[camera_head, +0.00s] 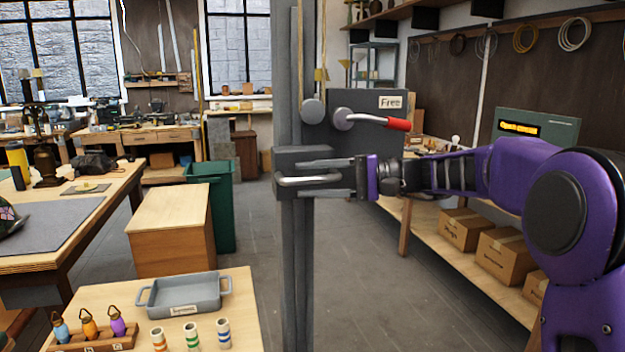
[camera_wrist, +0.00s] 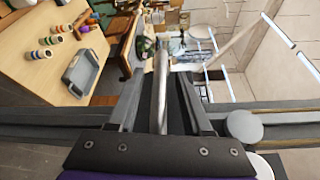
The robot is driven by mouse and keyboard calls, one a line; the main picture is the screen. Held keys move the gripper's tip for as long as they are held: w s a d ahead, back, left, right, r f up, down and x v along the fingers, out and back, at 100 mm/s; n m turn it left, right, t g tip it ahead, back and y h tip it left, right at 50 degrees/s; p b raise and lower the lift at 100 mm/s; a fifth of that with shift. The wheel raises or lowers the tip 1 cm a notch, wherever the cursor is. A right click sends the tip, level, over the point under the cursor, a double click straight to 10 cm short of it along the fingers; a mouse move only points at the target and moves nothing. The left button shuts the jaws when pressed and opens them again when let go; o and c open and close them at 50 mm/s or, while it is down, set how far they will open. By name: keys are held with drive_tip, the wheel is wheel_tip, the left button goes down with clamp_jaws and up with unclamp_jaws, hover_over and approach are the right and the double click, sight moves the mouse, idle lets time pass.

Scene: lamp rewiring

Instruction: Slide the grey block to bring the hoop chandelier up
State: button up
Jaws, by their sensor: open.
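The grey block (camera_head: 288,157) sits on an upright dark grey post (camera_head: 296,260) and carries a pale metal bar handle (camera_head: 285,182). My gripper (camera_head: 303,178) reaches in from the right at the block's height. Its two fingers are open, one above and one below the handle in the head view. In the wrist view the handle (camera_wrist: 160,88) stands between the spread fingers (camera_wrist: 162,95), with gaps visible on both sides. I cannot make out the hoop chandelier in either view.
A plate marked "Free" (camera_head: 391,102) and a red-tipped lever (camera_head: 396,124) sit just above my gripper. A rope (camera_head: 323,45) runs upward beside the post. A table with a grey tray (camera_head: 186,294) stands at lower left.

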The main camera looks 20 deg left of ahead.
clamp_jaws()
idle(1.4)
